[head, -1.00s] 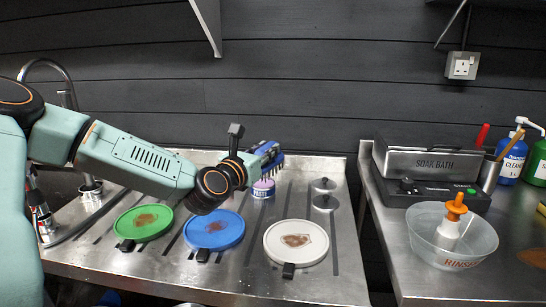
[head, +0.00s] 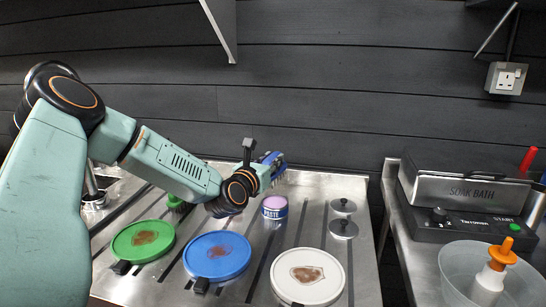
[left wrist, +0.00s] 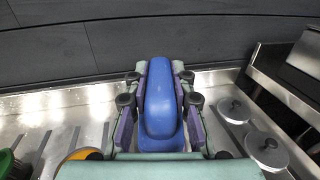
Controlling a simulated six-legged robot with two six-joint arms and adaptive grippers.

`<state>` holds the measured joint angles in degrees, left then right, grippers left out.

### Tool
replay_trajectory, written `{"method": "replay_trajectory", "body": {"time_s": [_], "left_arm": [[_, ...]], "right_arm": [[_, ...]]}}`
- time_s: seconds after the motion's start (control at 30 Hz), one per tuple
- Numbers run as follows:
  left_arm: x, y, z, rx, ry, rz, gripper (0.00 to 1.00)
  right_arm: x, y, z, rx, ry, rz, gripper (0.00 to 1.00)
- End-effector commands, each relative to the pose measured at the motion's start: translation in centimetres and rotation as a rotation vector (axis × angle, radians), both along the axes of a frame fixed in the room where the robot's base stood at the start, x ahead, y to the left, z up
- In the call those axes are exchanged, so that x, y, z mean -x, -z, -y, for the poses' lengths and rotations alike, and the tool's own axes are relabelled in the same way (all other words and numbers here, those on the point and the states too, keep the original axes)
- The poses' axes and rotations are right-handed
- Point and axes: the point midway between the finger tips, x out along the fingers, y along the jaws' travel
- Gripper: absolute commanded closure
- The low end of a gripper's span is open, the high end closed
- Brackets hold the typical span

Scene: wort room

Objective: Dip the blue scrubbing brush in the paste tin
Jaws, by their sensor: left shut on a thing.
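My left gripper (head: 266,170) is shut on the blue scrubbing brush (head: 272,158) and holds it in the air. In the left wrist view the brush's smooth blue back (left wrist: 160,95) lies between the two purple-padded fingers (left wrist: 160,80). In the head view its bristles show at the right end. The paste tin (head: 274,208), purple-topped with a white label, stands on the steel counter just below the brush. A gap shows between them. In the left wrist view I cannot make out the tin. My right gripper is not in view.
Green (head: 143,241), blue (head: 217,256) and white (head: 308,276) stained discs lie in front on the steel counter (head: 335,195). Two grey lids (head: 343,228) sit right of the tin. A green brush (head: 176,203) stands behind. The soak bath (head: 470,190) and rinse bowl (head: 455,262) are at right.

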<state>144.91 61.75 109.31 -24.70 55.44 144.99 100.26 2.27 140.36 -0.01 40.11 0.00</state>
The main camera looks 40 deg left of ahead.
Motion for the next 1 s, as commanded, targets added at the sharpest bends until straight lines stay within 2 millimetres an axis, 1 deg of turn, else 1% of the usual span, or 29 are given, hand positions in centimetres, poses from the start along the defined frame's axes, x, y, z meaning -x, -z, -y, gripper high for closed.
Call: {"method": "replay_trajectory", "body": {"time_s": [0.1, 0.27, 0.47, 0.8, 1.0], "left_arm": [[0.1, 0.6, 0.2, 0.0, 0.011, 0.0, 1.0], [0.3, 1.1, 0.4, 0.001, 0.014, 0.001, 1.0], [0.3, 2.6, 0.4, 0.0, 0.014, 0.001, 1.0], [0.1, 6.0, 0.3, -0.001, 0.014, 0.001, 1.0], [-0.1, 6.7, 0.4, 0.0, 0.015, 0.001, 1.0]], "right_arm": [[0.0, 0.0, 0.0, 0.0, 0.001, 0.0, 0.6], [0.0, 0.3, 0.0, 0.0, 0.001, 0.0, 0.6], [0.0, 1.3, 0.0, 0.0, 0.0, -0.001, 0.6], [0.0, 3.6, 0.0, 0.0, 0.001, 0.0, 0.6], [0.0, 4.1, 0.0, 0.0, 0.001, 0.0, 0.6]]}}
